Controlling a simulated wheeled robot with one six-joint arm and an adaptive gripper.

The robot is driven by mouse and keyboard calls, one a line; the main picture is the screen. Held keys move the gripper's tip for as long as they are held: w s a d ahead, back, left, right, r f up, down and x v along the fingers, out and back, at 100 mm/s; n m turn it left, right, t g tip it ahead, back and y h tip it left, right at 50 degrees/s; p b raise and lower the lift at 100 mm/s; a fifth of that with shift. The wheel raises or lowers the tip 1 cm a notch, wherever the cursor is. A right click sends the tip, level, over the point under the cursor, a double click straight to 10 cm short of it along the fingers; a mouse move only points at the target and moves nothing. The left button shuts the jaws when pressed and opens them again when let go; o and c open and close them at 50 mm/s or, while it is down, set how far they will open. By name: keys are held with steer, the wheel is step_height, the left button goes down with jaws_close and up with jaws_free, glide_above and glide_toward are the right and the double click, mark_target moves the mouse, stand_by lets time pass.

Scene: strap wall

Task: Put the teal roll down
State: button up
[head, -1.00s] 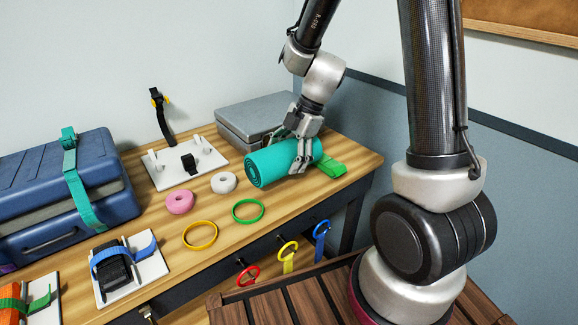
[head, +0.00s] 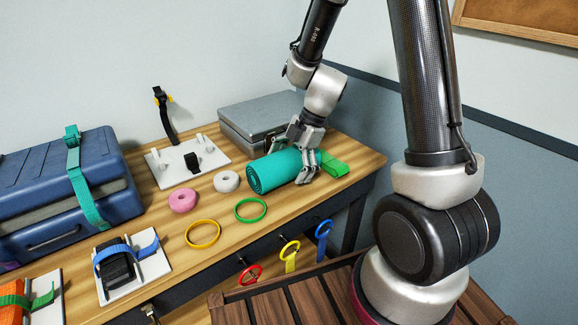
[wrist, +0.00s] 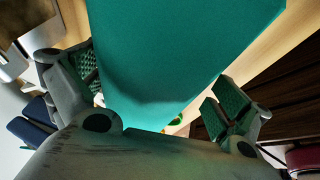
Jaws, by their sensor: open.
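The teal roll (head: 272,171) lies on its side on the wooden table, toward the right end, with its spiral end facing left. My gripper (head: 306,165) is over the roll's right part, with its fingers coming down on either side of it. In the wrist view the teal roll (wrist: 180,50) fills the middle between the spread fingers of my gripper (wrist: 165,95). The fingers are open; the right pad stands apart from the roll. A green strap (head: 334,165) lies at the roll's right end, partly hidden by my gripper.
A grey case (head: 255,118) stands behind the roll. A white ring (head: 226,181), a pink ring (head: 183,200), a green band (head: 250,209) and a yellow band (head: 203,234) lie to the left. A blue suitcase (head: 60,190) stands farther left. Colored loops hang at the front edge.

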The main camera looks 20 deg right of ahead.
steer(key=v, duration=1.2)
steer(key=shift+s+d+r+m, duration=0.1)
steer(key=shift+s+r+m, duration=0.2)
steer(key=shift+r, duration=0.1)
steer(key=s+d+r+m+t+h, duration=0.2)
steer(key=s+d+r+m, duration=0.2)
steer(key=s+m, duration=0.5)
steer(key=s+d+r+m+t+h, duration=0.2)
steer(key=s+d+r+m, duration=0.3)
steer(key=s+m, duration=0.5)
steer(key=shift+r+m+h, duration=0.4)
steer(key=shift+r+m, duration=0.3)
steer(key=shift+m, duration=0.5)
